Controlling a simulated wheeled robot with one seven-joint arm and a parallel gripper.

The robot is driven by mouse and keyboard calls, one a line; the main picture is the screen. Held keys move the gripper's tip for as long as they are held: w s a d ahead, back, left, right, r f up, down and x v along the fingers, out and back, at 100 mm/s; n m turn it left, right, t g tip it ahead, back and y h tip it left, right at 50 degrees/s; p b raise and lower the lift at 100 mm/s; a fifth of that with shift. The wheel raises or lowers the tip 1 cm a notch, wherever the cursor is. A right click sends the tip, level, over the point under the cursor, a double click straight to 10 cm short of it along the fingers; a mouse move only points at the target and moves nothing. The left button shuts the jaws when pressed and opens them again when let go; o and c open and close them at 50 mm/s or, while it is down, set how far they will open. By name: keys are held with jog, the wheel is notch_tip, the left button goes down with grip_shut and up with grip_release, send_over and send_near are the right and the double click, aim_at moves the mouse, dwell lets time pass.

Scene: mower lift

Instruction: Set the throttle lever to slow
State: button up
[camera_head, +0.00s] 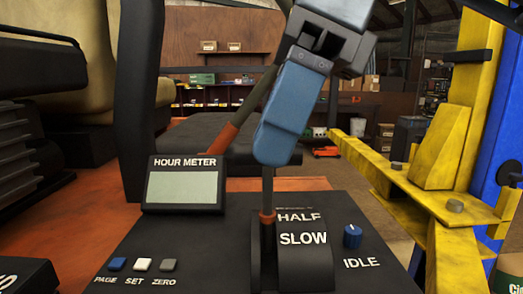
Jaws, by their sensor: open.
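The throttle lever (267,195) is a thin dark shaft with a red collar low down, rising from a slot in the dark console. Its upper end is hidden behind my gripper's blue finger. A curved dark plate (303,262) just right of the slot reads HALF above SLOW; the lever stands beside HALF. My gripper (279,143) comes down from the top of the picture, with its blue fingertip overlapping the lever's upper end. The jaws are open. The second finger is mostly hidden, so I cannot tell whether the lever is between the fingers.
An hour meter (185,185) stands left of the lever, with PAGE, SET and ZERO buttons (142,265) in front. A blue IDLE knob (352,236) is right of the plate. A red-sleeved bar (238,125) slants behind my gripper. A yellow lift post (465,160) stands at right.

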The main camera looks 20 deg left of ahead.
aim_at(267, 214)
jog(key=shift+x, duration=1.25)
jog(key=shift+c, duration=0.5)
grip_shut()
